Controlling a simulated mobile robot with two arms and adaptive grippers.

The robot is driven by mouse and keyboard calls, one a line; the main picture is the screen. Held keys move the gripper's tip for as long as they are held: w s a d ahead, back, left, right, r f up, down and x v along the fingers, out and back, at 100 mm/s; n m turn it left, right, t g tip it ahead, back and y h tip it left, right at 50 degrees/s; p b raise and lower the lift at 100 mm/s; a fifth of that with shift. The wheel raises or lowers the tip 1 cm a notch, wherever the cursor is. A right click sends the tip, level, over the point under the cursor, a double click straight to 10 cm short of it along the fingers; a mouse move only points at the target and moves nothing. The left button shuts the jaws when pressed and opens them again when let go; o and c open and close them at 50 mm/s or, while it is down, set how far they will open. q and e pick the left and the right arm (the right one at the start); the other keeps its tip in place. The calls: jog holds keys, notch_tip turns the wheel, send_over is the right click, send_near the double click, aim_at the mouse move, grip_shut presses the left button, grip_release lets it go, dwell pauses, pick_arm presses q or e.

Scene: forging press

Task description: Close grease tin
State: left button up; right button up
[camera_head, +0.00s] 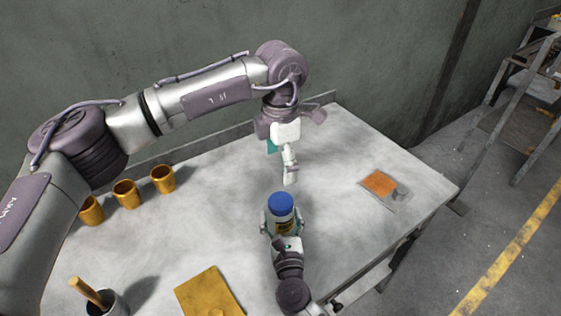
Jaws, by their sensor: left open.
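The grease tin (285,226) is a pale round container with a yellow label and a blue lid (281,203) on top. It is upright near the middle of the table. My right gripper (282,226) has a finger on each side of the tin body, apparently closed around it. Its arm comes in from the bottom. My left gripper (290,177) points down behind the tin, above the lid in the picture and apart from it. It is seen nearly edge-on, open, with nothing visible between its fingers.
Several brass-coloured cups (125,193) stand at the left of the table (215,215). A dark pot (110,302) with a wooden handle (88,291) and a yellow cloth or sheet (208,292) lie at the front. A bag with an orange patch (381,186) lies right. The table between tin and bag is clear.

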jog(key=shift+o, duration=1.2)
jog(key=s, duration=0.4)
jog(key=s+d, duration=0.1)
jog(key=s, duration=0.7)
jog(key=shift+d, duration=0.3)
